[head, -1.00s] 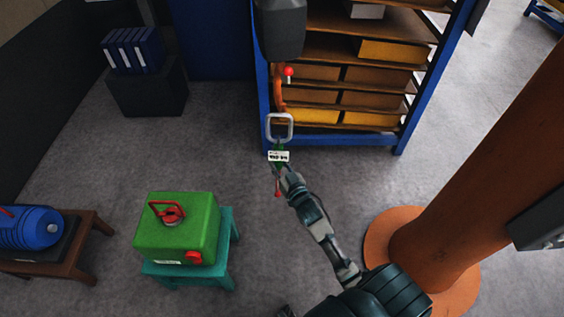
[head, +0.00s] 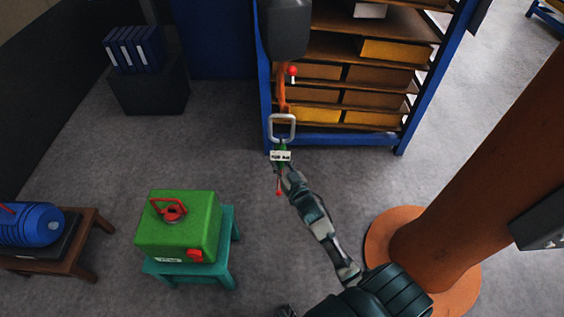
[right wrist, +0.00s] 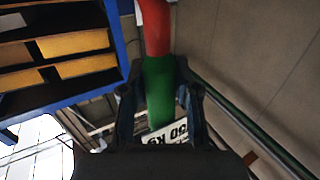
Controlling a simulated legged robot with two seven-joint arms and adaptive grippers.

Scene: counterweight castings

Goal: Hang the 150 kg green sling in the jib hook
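The jib hook (head: 281,98) is orange and hangs under a dark grey block (head: 286,28) in the head view. A metal ring (head: 270,128) is at the hook's lower end; whether it sits inside the hook is unclear. Below the ring is the green sling (head: 283,147), with a white tag (head: 281,156). In the right wrist view the green sling (right wrist: 160,88) runs between my fingers, a red part joins it above, and an upside-down tag (right wrist: 165,135) reads 150 kg. My right gripper (head: 281,174) is shut on the sling. My left gripper is out of view.
A green casting (head: 190,222) with a red shackle stands on a teal stool (head: 226,248). A blue casting (head: 30,225) lies on a brown stand at left. The blue-framed shelf (head: 402,140) stands behind the hook. An orange column (head: 450,200) rises at right.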

